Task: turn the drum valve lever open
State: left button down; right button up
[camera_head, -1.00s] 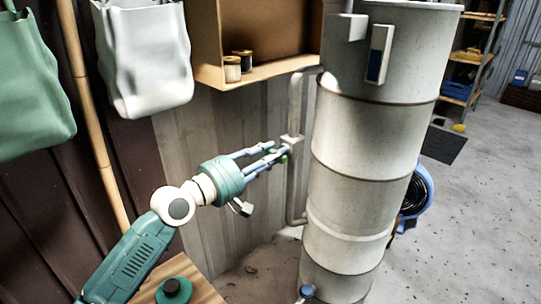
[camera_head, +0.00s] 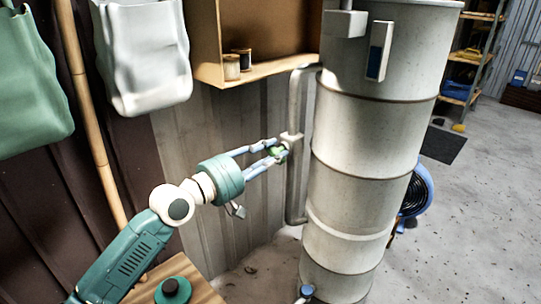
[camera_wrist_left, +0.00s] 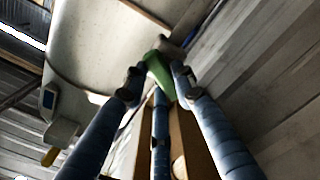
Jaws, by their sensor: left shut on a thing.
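The drum (camera_head: 365,140) is a tall, pale grey, banded cylinder with a thin side pipe (camera_head: 297,95) on its left. A small valve body (camera_head: 291,140) sits on that pipe, with a green lever (camera_head: 276,151) at its left. My left gripper (camera_head: 274,152) reaches in from the left and is shut on the lever, its blue fingers on either side. In the left wrist view, the green lever (camera_wrist_left: 158,70) stands between the fingertips (camera_wrist_left: 158,84), with the drum (camera_wrist_left: 100,45) behind. The fingers partly hide the lever. My right gripper is out of view.
A wooden shelf (camera_head: 265,72) with two small spools hangs above the left arm. White and green bags (camera_head: 145,60) and a bamboo pole (camera_head: 88,120) are at the left. The floor at right is mostly clear.

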pick_arm(q)
jog(key=m, duration=0.3)
jog(key=shift+f+b, duration=0.2)
jog(key=shift+b, duration=0.15)
jog(key=shift+m, duration=0.4)
jog(key=m+b, duration=0.1)
jog(key=m, duration=0.3)
jog(key=shift+f+m, duration=0.1)
jog(key=shift+m, duration=0.2)
jog(key=shift+s+d+f+m, duration=0.1)
jog(key=shift+m, duration=2)
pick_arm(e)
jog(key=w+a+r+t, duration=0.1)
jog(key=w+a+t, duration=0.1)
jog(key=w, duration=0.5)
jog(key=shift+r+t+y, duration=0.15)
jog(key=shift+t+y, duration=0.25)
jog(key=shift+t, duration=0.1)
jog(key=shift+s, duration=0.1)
pick_arm(q)
jog(key=c, duration=1.4)
grip_release()
